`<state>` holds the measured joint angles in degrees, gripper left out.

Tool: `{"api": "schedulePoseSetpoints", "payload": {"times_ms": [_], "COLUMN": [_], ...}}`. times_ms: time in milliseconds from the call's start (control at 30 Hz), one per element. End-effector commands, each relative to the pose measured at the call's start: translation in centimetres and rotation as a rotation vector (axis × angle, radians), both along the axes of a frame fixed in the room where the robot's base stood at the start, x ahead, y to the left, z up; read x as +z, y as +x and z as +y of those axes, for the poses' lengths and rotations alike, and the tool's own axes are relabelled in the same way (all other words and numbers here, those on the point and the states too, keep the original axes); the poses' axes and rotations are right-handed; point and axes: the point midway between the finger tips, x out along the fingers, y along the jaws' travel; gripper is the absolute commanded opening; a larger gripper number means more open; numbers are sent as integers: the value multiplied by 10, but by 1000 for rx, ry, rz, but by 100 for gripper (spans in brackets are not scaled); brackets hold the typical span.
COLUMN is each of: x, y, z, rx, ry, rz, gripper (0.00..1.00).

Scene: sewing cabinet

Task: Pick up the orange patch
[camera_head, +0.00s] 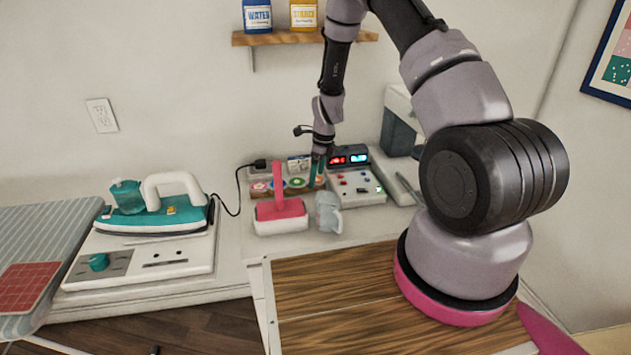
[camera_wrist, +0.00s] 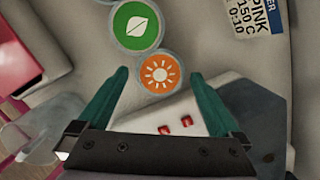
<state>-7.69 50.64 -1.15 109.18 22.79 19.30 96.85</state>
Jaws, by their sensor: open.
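The orange patch (camera_wrist: 160,73) is a round orange disc with a white sun design and a pale rim. In the wrist view it lies flat on a grey-white surface, just below and right of a green leaf patch (camera_wrist: 138,26), close against it. My gripper (camera_wrist: 160,88) is open, with one teal finger to the left of the orange patch and one to the right. Nothing is held. In the head view my gripper (camera_head: 317,172) is over the right end of the row of patches and mostly hides the orange patch.
A control box (camera_head: 355,185) with red buttons stands right of the patches. A pink-handled press (camera_head: 281,214) stands in front, beside a pale blue cup-like object (camera_head: 328,212). A teal iron (camera_head: 155,218) sits at left. A shelf (camera_head: 285,38) with bottles hangs above.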

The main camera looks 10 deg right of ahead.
Motion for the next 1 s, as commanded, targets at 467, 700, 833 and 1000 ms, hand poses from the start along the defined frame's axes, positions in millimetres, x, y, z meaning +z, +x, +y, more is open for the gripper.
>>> {"api": "schedulePoseSetpoints", "payload": {"times_ms": [467,700,833,1000], "x": [-1,-1,-1,3], "y": [0,0,0,0], "z": [0,0,0,0], "rx": [0,0,0,-1], "ry": [0,0,0,0], "rz": [0,0,0,-1], "gripper": [35,14,13,13]}}
